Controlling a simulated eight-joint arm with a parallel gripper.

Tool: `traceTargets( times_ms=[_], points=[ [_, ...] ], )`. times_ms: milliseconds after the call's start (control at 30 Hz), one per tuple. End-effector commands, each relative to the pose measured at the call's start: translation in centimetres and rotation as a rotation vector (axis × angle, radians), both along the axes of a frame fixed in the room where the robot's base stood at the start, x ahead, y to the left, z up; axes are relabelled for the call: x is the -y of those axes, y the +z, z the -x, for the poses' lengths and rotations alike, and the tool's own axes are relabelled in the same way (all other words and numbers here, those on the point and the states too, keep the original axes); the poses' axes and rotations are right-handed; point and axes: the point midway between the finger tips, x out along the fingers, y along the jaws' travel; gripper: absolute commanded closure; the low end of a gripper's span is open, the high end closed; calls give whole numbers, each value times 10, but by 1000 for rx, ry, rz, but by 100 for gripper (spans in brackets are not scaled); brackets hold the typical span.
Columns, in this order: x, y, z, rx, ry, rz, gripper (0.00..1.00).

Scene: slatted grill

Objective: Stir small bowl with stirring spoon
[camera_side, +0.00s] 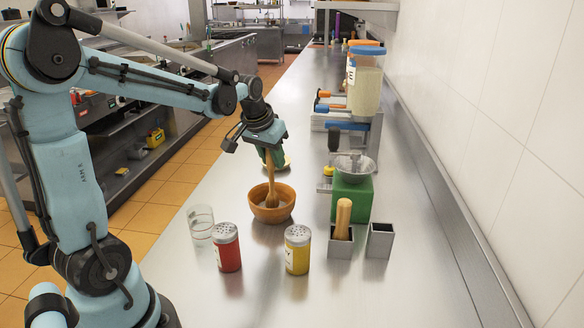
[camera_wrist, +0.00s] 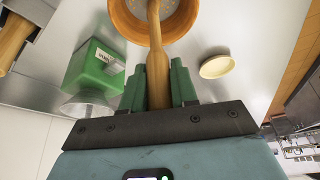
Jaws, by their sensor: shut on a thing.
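The small bowl (camera_side: 272,204) is orange-brown and stands on the steel counter. It also shows at the top of the wrist view (camera_wrist: 125,22), cut off by the edge, with something pale inside. The wooden stirring spoon (camera_side: 271,181) stands nearly upright with its lower end inside the bowl. In the wrist view the spoon (camera_wrist: 157,60) runs from between my fingers up into the bowl. My gripper (camera_side: 267,158) is above the bowl, its green fingers shut on the spoon's handle. The spoon's tip is hidden or cut off.
A red shaker (camera_side: 228,250), a yellow shaker (camera_side: 297,252) and a clear glass (camera_side: 200,222) stand in front of the bowl. A green box (camera_side: 352,197) with a metal dish is to the right, near two square metal holders (camera_side: 379,241), one with a wooden handle. A small pale dish (camera_wrist: 217,67) lies behind the bowl.

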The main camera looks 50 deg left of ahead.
Motion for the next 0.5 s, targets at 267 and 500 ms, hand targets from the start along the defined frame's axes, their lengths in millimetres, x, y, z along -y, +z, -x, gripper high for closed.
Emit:
traceTargets(
  times_ms=[267,500],
  points=[
    [-1,0,1,0,0,1,100],
    [-1,13,1,0,0,1,100]
  ],
)
